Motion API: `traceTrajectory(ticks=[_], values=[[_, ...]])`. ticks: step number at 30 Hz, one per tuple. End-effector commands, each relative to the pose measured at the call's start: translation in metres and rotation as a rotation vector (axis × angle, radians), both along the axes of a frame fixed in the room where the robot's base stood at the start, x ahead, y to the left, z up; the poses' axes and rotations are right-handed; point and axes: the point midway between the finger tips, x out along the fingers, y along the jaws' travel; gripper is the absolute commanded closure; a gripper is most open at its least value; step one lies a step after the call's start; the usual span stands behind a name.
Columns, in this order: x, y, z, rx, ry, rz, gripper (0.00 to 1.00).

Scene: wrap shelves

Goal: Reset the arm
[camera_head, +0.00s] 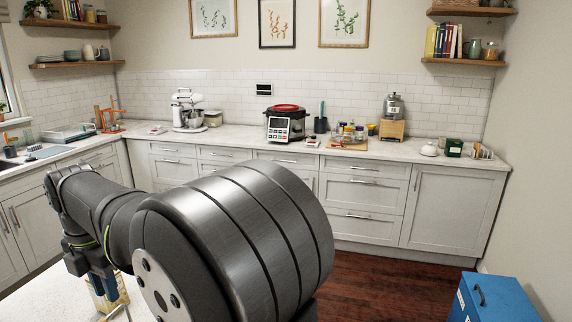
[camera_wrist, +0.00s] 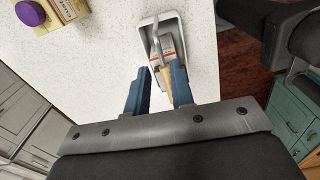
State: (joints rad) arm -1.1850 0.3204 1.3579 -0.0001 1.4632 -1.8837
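My arm fills the lower left of the head view and reaches over a white speckled counter (camera_head: 45,300). My gripper (camera_wrist: 159,66) points down over that counter in the wrist view. Its two blue fingers stand apart with a clear gap, and nothing appears held between them. Past the fingertips lies a white tray (camera_wrist: 145,42) with a small orange-and-grey item (camera_wrist: 168,45) in it. A tan handle-like part runs from the item toward the right finger; I cannot tell whether they touch. In the head view the blue fingers (camera_head: 103,285) show partly at the lower left.
A carton with a purple cap (camera_wrist: 35,14) stands at the upper left of the wrist view. A blue box (camera_head: 495,298) is at the lower right of the head view. The back counter holds a cooker (camera_head: 285,125) and a mixer (camera_head: 187,110). Wooden floor (camera_head: 370,275) is open between.

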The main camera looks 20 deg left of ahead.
Motion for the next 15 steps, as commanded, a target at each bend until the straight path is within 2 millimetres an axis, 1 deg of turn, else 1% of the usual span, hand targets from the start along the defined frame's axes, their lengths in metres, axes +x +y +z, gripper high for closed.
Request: traceTrajectory(ticks=[4,11,15], values=[[0.0000,0.0000,0.0041,0.001,0.000,0.000,0.78],[-0.0001,-0.0001,0.0041,0.000,0.000,0.000,0.78],[-0.0001,-0.0003,-0.0014,-0.001,0.001,0.000,0.78]])
